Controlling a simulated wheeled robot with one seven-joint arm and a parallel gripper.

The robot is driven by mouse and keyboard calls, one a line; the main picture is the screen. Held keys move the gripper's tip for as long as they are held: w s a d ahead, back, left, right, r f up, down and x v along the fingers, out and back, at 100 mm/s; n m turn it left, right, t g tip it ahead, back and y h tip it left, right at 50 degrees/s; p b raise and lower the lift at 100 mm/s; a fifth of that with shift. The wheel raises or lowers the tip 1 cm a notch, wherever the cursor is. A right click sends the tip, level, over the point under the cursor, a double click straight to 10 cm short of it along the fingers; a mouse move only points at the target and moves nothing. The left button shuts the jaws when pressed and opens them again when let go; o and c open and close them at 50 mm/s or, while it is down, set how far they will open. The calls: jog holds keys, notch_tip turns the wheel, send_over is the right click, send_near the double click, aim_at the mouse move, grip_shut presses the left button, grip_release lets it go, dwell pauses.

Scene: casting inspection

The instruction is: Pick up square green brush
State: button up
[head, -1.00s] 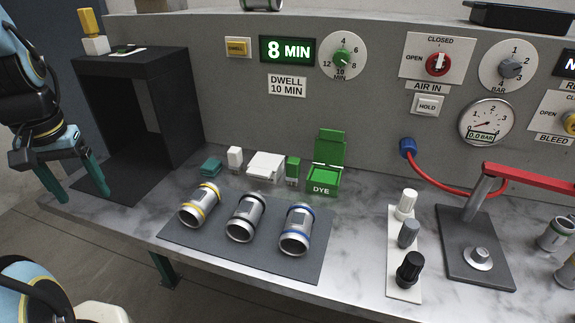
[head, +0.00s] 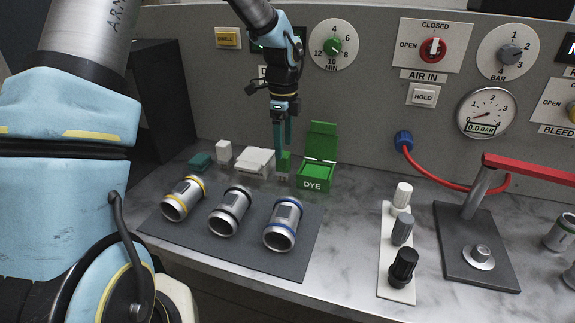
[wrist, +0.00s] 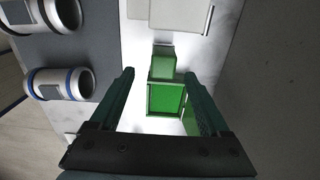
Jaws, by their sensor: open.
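The square green brush (head: 284,162) stands on the bench between a white box and the green dye box. Its pale lower part shows beneath the green block. My gripper (head: 282,147) hangs pointing down above it, with the fingers close over the brush's top in the head view. In the wrist view the open gripper (wrist: 160,76) has one teal finger on each side, and the green brush (wrist: 162,64) shows between and just beyond the fingertips. I cannot tell whether the fingers touch it.
The open dye box (head: 314,178) stands right beside the brush, with its lid raised. A white box (head: 253,160) lies to the left. Three metal cylinders (head: 230,212) lie on a dark mat in front. The panel wall (head: 380,110) rises behind.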

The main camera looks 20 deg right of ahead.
aim_at(283, 160)
jog(key=shift+w+f+p, duration=0.15)
jog(key=shift+f+p, duration=0.4)
jog(key=shift+f, duration=1)
jog(key=shift+w+f+p, duration=0.1)
jog(key=shift+f+p, duration=0.4)
jog(key=shift+f, duration=1.05)
grip_shut()
